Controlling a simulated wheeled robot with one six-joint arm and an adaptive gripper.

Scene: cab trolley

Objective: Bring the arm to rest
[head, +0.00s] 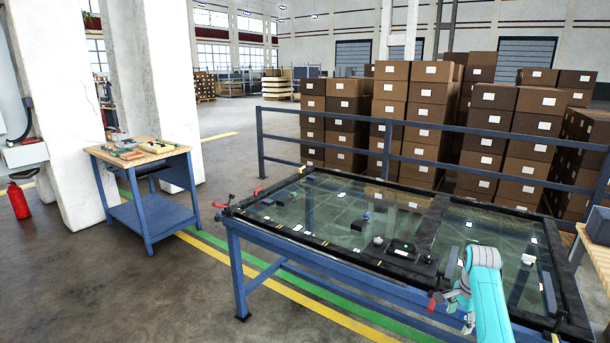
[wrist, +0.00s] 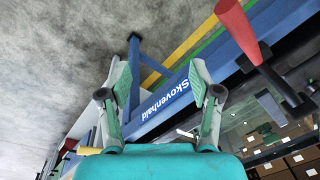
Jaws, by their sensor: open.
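My teal arm reaches into the lower right of the head view, and my gripper (head: 461,308) hangs at the near edge of the blue trolley (head: 330,277). In the wrist view my gripper (wrist: 160,82) has its two fingers spread wide with nothing between them. Beyond the fingers lie a blue beam with white lettering (wrist: 168,102) and the floor. Whether a finger touches the trolley cannot be told. A large glass panel in a black frame (head: 300,243) lies on the trolley, with several small parts on it.
A red clamp handle (wrist: 238,30) is close to the right finger in the wrist view. A blue railing (head: 330,148) and stacked brown cartons (head: 405,105) stand behind the trolley. A workbench (head: 140,160) with tools stands at left. Open floor lies between bench and trolley.

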